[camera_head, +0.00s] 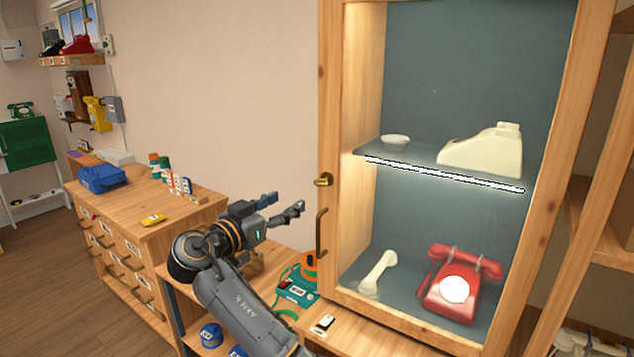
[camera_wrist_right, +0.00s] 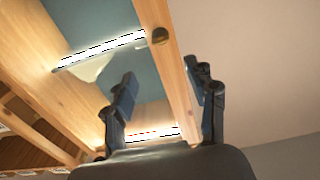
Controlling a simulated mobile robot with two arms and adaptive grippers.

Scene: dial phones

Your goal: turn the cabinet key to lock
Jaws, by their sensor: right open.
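The wooden display cabinet (camera_head: 330,90) stands at right in the head view, with its front frame flush and its shelves visible. A small brass key piece (camera_head: 322,181) sits on its left front stile, above a curved handle (camera_head: 321,235). It also shows as a dark brass knob in the wrist view (camera_wrist_right: 158,35). My right gripper (camera_head: 286,207) is open and empty, left of and slightly below the key, apart from it. In the wrist view its two fingers (camera_wrist_right: 164,88) are spread, with the wooden stile seen between them. My left gripper is not in view.
Inside the cabinet are a cream phone (camera_head: 484,150), a small white dish (camera_head: 395,140), a cream handset (camera_head: 377,273) and a red phone (camera_head: 455,285). A green device (camera_head: 297,287) sits below my gripper. A drawer chest (camera_head: 130,250) stands left. The wall area above my arm is free.

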